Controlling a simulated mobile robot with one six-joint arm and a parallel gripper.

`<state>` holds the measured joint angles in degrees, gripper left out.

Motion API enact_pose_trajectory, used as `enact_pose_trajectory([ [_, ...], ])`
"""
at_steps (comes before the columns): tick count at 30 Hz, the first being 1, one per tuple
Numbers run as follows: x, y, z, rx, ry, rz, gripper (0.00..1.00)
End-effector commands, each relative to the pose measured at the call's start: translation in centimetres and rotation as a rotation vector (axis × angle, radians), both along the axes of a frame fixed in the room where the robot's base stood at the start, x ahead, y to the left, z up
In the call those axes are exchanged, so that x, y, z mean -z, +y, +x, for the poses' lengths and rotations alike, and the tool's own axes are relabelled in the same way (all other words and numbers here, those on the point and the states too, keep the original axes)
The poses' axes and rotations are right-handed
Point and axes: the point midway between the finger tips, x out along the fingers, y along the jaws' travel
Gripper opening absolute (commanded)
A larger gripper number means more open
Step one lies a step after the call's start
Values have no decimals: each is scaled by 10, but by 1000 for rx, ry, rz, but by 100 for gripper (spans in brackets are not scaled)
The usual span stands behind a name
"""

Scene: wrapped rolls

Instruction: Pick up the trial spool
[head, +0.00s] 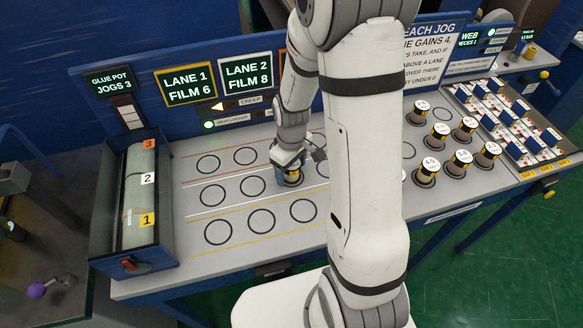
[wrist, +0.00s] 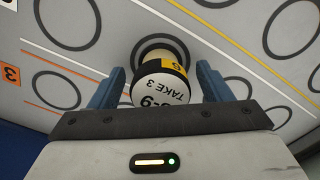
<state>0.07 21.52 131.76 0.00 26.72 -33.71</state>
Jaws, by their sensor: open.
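A short spool (wrist: 161,84) with a white top reading "TAKE 3" and a yellow band stands between the fingers of my gripper (wrist: 160,70) in the wrist view. It sits at a ring mark on the board. The blue fingers are open, one on each side of it, with small gaps showing. In the head view the spool (head: 292,175) stands in the middle row of rings, partly hidden by my gripper (head: 287,163). No label reading "trial" is legible, so I cannot tell by name whether this is the trial spool.
Several white-topped spools, such as one (head: 461,162), stand right of my arm. A rack (head: 570,147) of blue and white pieces is at far right. A roll unit (head: 138,198) stands at left. Empty rings (head: 261,221) lie left of my gripper. My arm hides the centre.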

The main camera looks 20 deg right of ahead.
Motion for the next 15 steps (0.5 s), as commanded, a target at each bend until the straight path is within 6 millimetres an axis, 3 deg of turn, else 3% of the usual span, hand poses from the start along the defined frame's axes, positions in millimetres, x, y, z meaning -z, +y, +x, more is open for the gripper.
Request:
enact_pose_trajectory([
  [7,2,0,0,-1,0,0,72],
  [15,2,1,0,-1,0,0,51],
])
